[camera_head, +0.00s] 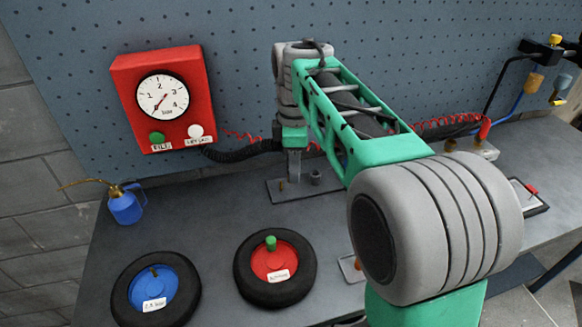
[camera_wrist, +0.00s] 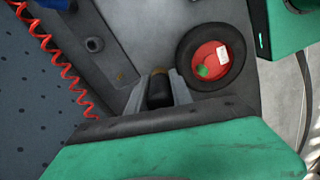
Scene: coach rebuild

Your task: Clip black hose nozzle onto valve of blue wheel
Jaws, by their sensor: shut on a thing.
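The blue wheel (camera_head: 181,285) is a black tyre with a blue hub, lying flat at the front left of the bench. A short dark stem, probably its valve, stands near the top of the hub above a white label. My gripper (camera_head: 293,172) points down at the back of the bench, over a dark plate. In the wrist view my gripper (camera_wrist: 159,88) is shut on the black hose nozzle (camera_wrist: 160,93), which has a brass-coloured tip. The black hose (camera_head: 240,149) runs from the red gauge box toward my gripper. The blue wheel is not in the wrist view.
A red-hubbed wheel (camera_head: 305,285) with a green cap lies right of the blue wheel. A red gauge box (camera_head: 178,75) with green and white buttons is on the pegboard. A blue oil can (camera_head: 126,208) stands at the left edge. The plate (camera_head: 330,188) carries small metal fittings.

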